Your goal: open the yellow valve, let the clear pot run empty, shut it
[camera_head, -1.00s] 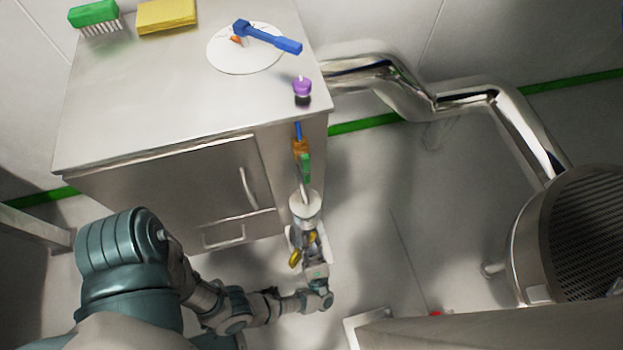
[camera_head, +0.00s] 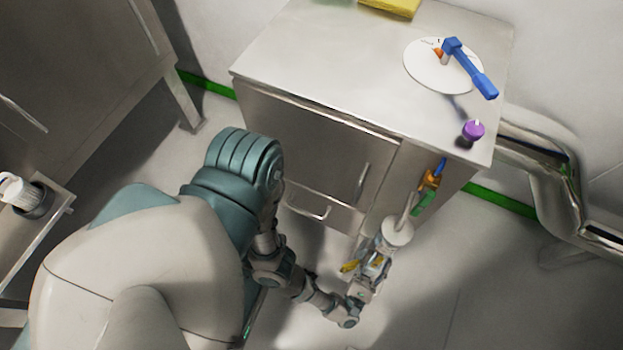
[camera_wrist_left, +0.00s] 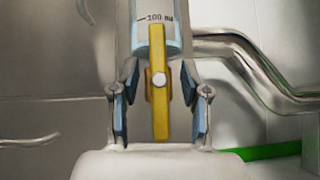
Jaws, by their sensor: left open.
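The yellow valve (camera_wrist_left: 161,125) has a long bar handle with a pale round hub. In the left wrist view the handle stands upright, in line with the clear pot (camera_wrist_left: 145,34) above it. The pot bears a "100 ml" mark; its liquid level cannot be told. My left gripper (camera_wrist_left: 158,98) is open, with one finger on each side of the handle and visible gaps between. In the head view the left gripper (camera_head: 366,275) is at the cabinet's front right corner, below the pot's white top (camera_head: 397,232); the yellow valve (camera_head: 350,266) shows partly. My right gripper is out of view.
The steel cabinet (camera_head: 310,65) carries a white dial with a blue lever (camera_head: 470,70) and a purple knob (camera_head: 473,130). An orange and green valve (camera_head: 428,188) sits above the pot. A steel pipe (camera_head: 545,165) runs right. A side shelf (camera_head: 55,215) holds a white container (camera_head: 18,190).

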